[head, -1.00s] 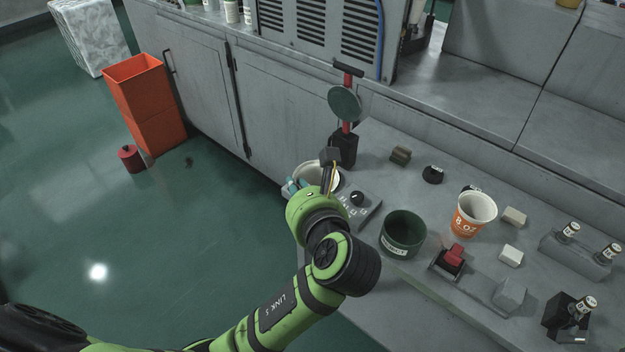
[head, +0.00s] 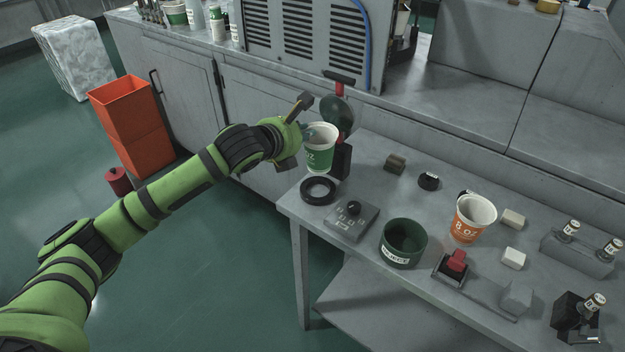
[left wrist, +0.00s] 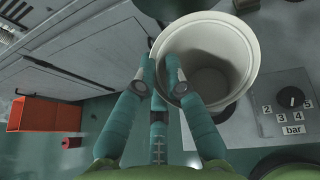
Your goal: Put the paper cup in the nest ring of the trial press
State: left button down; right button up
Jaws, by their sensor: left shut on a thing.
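A green and white paper cup (head: 319,155) hangs upright or slightly tilted in my left gripper (head: 303,132). In the left wrist view my teal fingers (left wrist: 161,70) are shut at the near side of the cup, whose pale rim and inside (left wrist: 210,62) face the camera. The black nest ring (head: 318,190) lies at the table's left corner. It looks empty, and the cup is above and behind it in the picture, apart from it. The trial press (head: 343,160) has a dark post, a red arm and a round plate (head: 337,112), partly hidden behind the cup. My right gripper is not in view.
A grey control panel with a knob (head: 351,221) sits right of the ring. A dark green bin (head: 403,243), an orange 8 oz cup (head: 471,219) and a red switch (head: 456,263) stand further right. Open floor lies left of the table.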

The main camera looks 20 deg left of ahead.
pick_arm(q)
notch_tip(320, 180, down, 8)
jog(key=shift+s, duration=0.1)
jog(key=shift+s+f, duration=0.2)
jog(key=shift+f, duration=0.05)
jog(key=c, duration=1.3)
grip_release()
jog(key=shift+f, duration=0.15)
jog(key=shift+w+d, duration=0.1)
jog(key=shift+w, duration=0.2)
jog(key=shift+s+r, duration=0.3)
jog(key=shift+s, duration=0.05)
jog(key=v, duration=1.1)
jog(key=shift+s, duration=0.2)
